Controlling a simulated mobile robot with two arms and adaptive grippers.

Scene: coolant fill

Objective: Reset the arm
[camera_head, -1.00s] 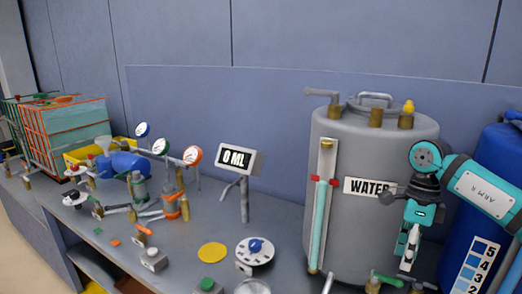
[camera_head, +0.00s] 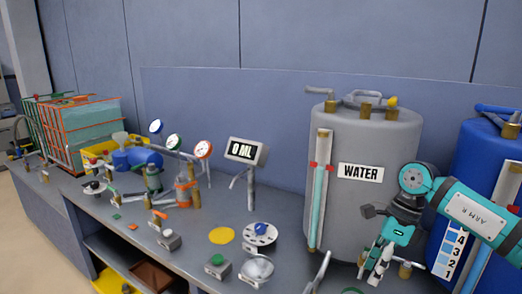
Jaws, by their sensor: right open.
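My right gripper (camera_head: 379,264) is at the lower right in the head view, at the end of the teal and grey right arm (camera_head: 470,212). It points downward and is open, with nothing seen between its fingers. It is in front of the lower right side of the grey water tank (camera_head: 382,130), which has a white "WATER" label and a teal sight tube (camera_head: 318,205). I cannot tell whether the gripper touches anything there. My left gripper is out of view.
A blue barrel (camera_head: 487,160) stands behind my right arm. Round gauges (camera_head: 203,149), small valves and a dial (camera_head: 260,234) crowd the bench. Caged tanks (camera_head: 92,122) stand at the far left.

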